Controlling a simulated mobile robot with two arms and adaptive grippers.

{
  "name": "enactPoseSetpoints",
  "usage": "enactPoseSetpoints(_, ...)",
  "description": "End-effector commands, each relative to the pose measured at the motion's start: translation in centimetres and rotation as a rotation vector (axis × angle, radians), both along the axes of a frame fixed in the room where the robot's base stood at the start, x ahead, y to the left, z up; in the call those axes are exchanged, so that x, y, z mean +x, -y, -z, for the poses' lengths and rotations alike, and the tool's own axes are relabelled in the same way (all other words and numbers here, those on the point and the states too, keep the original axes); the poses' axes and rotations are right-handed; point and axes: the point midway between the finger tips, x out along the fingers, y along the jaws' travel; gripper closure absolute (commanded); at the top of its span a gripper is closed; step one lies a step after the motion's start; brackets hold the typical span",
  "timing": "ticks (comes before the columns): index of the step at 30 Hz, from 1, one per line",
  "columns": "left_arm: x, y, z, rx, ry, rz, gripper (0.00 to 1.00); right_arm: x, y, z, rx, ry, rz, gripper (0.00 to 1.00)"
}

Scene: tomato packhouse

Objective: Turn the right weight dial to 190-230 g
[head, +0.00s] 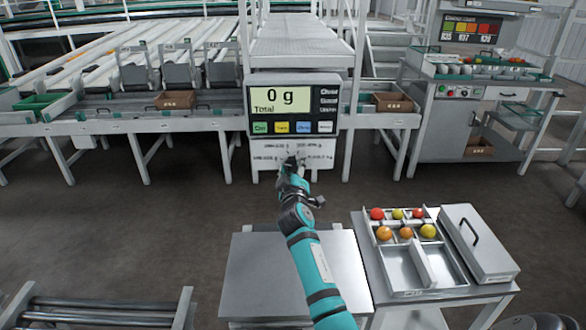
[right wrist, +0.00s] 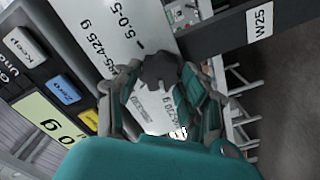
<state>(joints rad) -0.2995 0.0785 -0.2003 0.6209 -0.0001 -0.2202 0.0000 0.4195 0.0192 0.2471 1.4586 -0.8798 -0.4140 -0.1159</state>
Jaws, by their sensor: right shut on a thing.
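A white panel with printed ranges (head: 265,148) sits below the display box (head: 251,110), which reads 0 g Total. My right gripper (head: 293,161) is at this panel and covers the dial there in the head view. In the right wrist view a dark lobed dial (right wrist: 160,70) sits between the fingers of my right gripper (right wrist: 163,88), which is shut on it. Printed labels on the panel (right wrist: 108,28) there include one ending in 425 g and a partly hidden one ending in 230 g. The dial's exact setting cannot be read. My left gripper is not in view.
A grey table (head: 250,275) stands below my right arm. To its right a cart holds a divided tray (head: 407,284) with several tomatoes and a closed grey case (head: 478,243). Sorting lanes (head: 110,70) stand behind left. The floor before the panel is clear.

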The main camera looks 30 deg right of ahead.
Motion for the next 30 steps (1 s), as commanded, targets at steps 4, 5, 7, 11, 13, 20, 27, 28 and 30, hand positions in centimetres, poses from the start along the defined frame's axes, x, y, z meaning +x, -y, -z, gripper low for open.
enactPoseSetpoints(4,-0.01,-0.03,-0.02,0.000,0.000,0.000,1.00,0.02,-0.03,-0.03,-0.011,-0.006,-0.001,0.91)
enactPoseSetpoints(5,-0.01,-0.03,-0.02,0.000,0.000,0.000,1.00,0.02,-0.04,-0.02,-0.011,-0.006,-0.001,0.91)
enactPoseSetpoints(7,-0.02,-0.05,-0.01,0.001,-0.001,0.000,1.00,0.02,-0.04,-0.02,-0.011,-0.006,-0.001,0.91)
enactPoseSetpoints(11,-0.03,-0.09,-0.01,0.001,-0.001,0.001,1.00,0.03,-0.04,-0.03,-0.011,-0.006,-0.001,0.91)
enactPoseSetpoints(13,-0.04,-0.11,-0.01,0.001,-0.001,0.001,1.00,0.03,-0.04,-0.03,-0.011,-0.005,-0.002,0.91)
enactPoseSetpoints(20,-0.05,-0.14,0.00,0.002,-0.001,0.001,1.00,0.02,-0.04,-0.02,-0.010,-0.005,-0.001,0.35)
enactPoseSetpoints(27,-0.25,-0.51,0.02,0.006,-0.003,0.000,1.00,-0.05,-0.07,0.00,-0.009,-0.005,-0.001,0.35)
enactPoseSetpoints(28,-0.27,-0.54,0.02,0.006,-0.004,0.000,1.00,-0.14,-0.12,0.01,-0.009,-0.005,-0.001,0.35)
enactPoseSetpoints(30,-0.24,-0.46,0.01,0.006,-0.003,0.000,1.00,-0.54,-0.42,0.07,-0.009,-0.006,-0.001,0.35)
